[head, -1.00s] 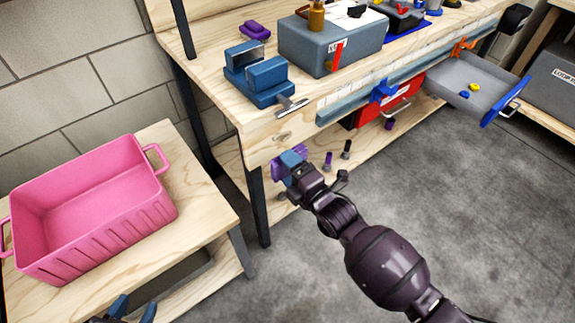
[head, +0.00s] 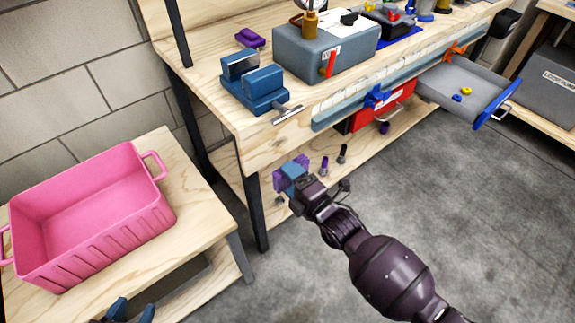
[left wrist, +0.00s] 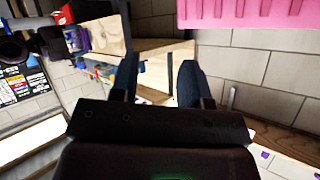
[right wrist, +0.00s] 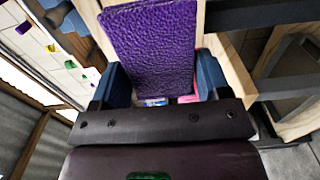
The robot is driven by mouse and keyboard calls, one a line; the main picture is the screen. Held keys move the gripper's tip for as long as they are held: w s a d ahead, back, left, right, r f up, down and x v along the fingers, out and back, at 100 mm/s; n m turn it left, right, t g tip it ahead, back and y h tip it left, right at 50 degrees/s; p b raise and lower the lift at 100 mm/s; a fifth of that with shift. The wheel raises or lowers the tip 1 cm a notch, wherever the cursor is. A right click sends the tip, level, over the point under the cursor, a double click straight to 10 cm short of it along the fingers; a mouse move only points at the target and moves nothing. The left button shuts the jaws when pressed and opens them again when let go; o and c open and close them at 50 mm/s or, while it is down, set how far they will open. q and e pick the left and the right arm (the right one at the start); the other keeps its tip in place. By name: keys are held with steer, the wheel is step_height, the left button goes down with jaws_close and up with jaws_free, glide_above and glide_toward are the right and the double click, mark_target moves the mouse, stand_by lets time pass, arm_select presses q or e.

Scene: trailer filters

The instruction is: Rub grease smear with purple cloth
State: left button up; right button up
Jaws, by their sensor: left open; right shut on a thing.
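My right gripper (head: 291,176) is shut on the purple cloth (right wrist: 152,48). The cloth stands out flat and stiff between the blue fingers in the right wrist view. In the head view the purple cloth (head: 279,181) shows behind the fingers, in front of the workbench's lower front edge. I cannot tell whether it touches the bench. No grease smear can be made out in these frames; the cloth and gripper hide part of the bench front. My left gripper (head: 133,311) is open and empty at the bottom edge of the head view; its fingers also show in the left wrist view (left wrist: 157,82).
A pink bin (head: 90,210) stands on a low wooden table at left. The workbench (head: 218,110) carries a blue vise (head: 258,92), a grey box (head: 318,62) and a purple item (head: 249,38). A grey drawer (head: 458,92) stands open at right. Floor at lower right is clear.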

mark_target(264, 151)
arm_select(q)
steer(key=s+f+n+g+b, duration=0.1)
steer(key=s+f+g, duration=0.1)
steer(key=s+f, duration=0.3)
steer(key=shift+a+f+g, duration=0.4)
steer(key=shift+a+f, duration=0.05)
steer(key=shift+f, duration=1.35)
arm_select(e)
steer(key=shift+x, duration=3.5)
arm_select(q)
steer(key=shift+s, duration=0.1)
steer(key=shift+s+f+b, duration=0.2)
steer(key=shift+f+b, duration=0.15)
arm_select(e)
steer(key=shift+x, duration=1)
steer(key=shift+d, duration=0.15)
